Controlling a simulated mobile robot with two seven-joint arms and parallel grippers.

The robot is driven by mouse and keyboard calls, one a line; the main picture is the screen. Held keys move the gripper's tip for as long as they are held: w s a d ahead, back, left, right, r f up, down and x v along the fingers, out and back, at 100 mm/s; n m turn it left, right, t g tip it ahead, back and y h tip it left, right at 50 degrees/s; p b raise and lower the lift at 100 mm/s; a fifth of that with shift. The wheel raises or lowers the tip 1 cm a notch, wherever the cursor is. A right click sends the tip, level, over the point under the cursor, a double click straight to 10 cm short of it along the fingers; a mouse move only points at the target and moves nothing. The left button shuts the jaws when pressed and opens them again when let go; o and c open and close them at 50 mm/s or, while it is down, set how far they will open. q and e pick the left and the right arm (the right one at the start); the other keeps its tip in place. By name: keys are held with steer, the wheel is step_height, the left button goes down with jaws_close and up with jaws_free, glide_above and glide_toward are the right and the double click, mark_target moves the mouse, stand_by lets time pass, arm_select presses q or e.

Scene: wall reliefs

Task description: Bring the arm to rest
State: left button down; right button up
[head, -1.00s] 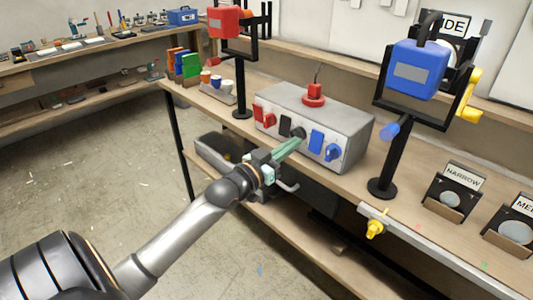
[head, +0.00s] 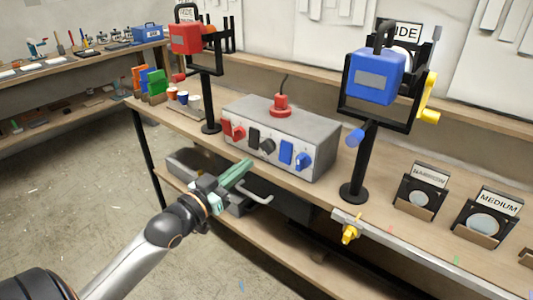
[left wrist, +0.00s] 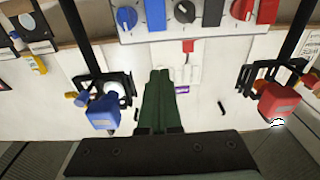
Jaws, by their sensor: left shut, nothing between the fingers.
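My left arm comes in from the lower left in the head view. Its gripper (head: 240,170) has green fingers, shut together with nothing held. The fingertips are in front of and below the grey control box (head: 315,150), apart from it, near the bench's front edge. In the left wrist view the gripper (left wrist: 162,75) shows as two green fingers side by side, pointing toward the box (left wrist: 190,38) at the top. My right gripper is not in view.
The box bears red, black and blue switches and a red button (head: 281,105). A red lamp (head: 186,38) and a blue lamp (head: 378,75) stand on black posts either side. A yellow valve (head: 350,234) is on the bench front. Open floor (head: 70,200) lies left.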

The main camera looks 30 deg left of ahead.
arm_select(q)
steer(key=s+d+f+g+p, duration=0.1)
steer(key=s+d+f+g, duration=0.2)
steer(key=f, duration=0.6)
steer(key=s+d+f+g+p, duration=0.2)
steer(key=s+d+f, duration=0.15)
steer(key=f, duration=0.55)
steer(key=s+d+f+m+g+p, duration=0.1)
steer(key=s+d+f+g, duration=0.3)
steer(key=s+d+f, duration=0.7)
steer(key=shift+s+d+f+g+h+p, duration=0.25)
steer(key=shift+s+d+g+h+p, duration=0.05)
steer(key=shift+s+g+h+p, duration=0.1)
